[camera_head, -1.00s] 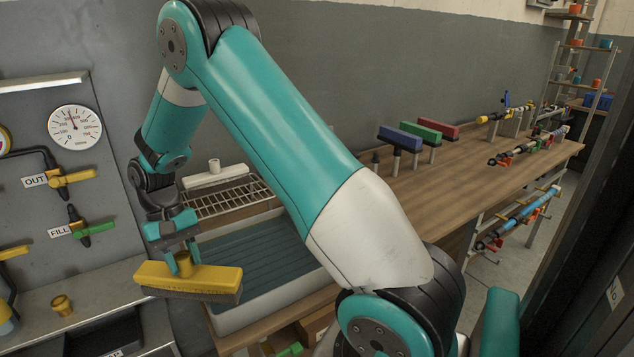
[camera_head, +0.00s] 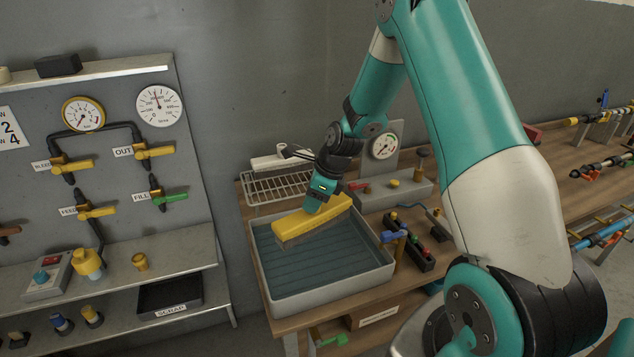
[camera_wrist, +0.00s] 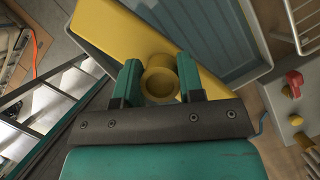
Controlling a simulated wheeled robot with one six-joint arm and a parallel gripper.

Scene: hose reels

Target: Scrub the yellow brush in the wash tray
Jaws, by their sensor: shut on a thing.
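The yellow brush (camera_head: 312,222) is a long yellow block with dark bristles on its underside. My gripper (camera_head: 316,204) is shut on the brush's round yellow handle knob, which shows between the two teal fingers in the wrist view (camera_wrist: 160,84). The wash tray (camera_head: 335,295) is a pale, rectangular basin with a ribbed blue-grey floor. The brush is over the back part of the tray, bristles down, set at a slant. I cannot tell whether the bristles touch the tray floor. The brush's yellow block (camera_wrist: 118,30) also shows in the wrist view, with the tray beneath it.
A wire rack (camera_head: 275,188) stands behind the tray. A grey panel with a gauge (camera_head: 384,146) and a dark block with coloured knobs (camera_head: 410,241) are to its right. At left is a valve board (camera_head: 118,120) above a shelf with a scrap bin (camera_head: 170,297).

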